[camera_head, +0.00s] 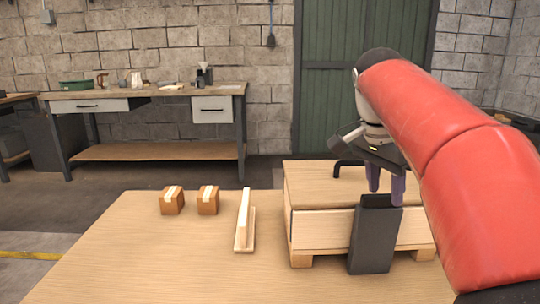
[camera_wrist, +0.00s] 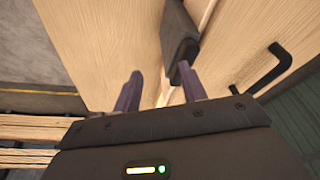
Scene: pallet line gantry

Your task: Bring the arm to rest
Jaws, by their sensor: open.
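My red arm reaches in from the right in the head view. My gripper (camera_head: 386,193) points down over the wooden box (camera_head: 320,228), right by the top of a dark grey upright block (camera_head: 372,242) at the box's front. In the wrist view my gripper (camera_wrist: 160,74) has its two purple fingers apart, with nothing seen between them. The dark block (camera_wrist: 180,35) shows just beyond the right finger; I cannot tell whether they touch.
Two small taped cartons (camera_head: 172,200) (camera_head: 207,200) and an upright wooden piece on a base (camera_head: 244,232) stand left of the box. The box lid has a black handle (camera_head: 348,166). The wooden table (camera_head: 150,265) is clear at front left. A workbench (camera_head: 150,93) stands behind.

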